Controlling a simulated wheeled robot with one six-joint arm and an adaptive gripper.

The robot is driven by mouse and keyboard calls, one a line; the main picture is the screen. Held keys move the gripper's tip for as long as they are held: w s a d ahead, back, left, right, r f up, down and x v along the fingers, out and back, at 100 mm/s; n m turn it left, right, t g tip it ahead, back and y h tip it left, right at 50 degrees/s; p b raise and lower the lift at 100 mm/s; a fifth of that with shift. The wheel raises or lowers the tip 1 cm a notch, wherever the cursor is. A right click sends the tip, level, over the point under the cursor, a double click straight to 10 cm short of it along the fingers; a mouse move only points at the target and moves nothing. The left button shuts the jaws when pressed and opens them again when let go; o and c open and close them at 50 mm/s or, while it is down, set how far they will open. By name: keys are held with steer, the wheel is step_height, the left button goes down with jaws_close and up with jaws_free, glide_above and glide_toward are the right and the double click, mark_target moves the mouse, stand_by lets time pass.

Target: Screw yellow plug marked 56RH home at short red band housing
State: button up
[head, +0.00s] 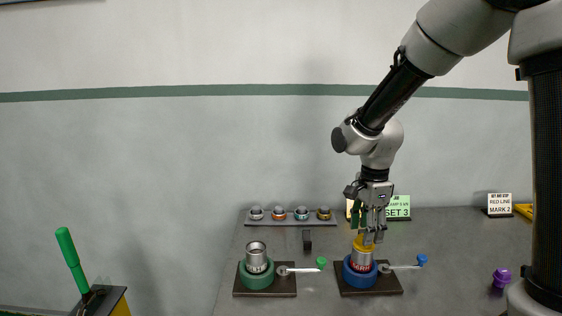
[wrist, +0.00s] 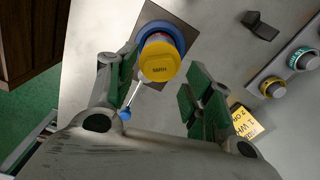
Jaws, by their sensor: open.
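The yellow plug (head: 364,243) sits on top of a metal housing (head: 361,258) with a red band, which stands upright in the blue vise (head: 349,275). In the wrist view the yellow plug (wrist: 161,62) faces me with dark lettering, only partly legible, ending in RH. The blue vise ring (wrist: 176,31) shows behind it. My gripper (head: 371,236) points down just above the plug. In the wrist view my gripper (wrist: 160,75) is open, its green-padded fingers apart on either side of the plug, with no clear contact. How deep the plug sits cannot be told.
A green vise (head: 257,277) with another metal housing (head: 256,255) stands to the left. A rack (head: 290,223) with several plugs lies at the back. The blue vise's handle (head: 403,267) sticks out right. A purple object (head: 501,278) and signs stand farther right.

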steer(key=shift+r, duration=0.3)
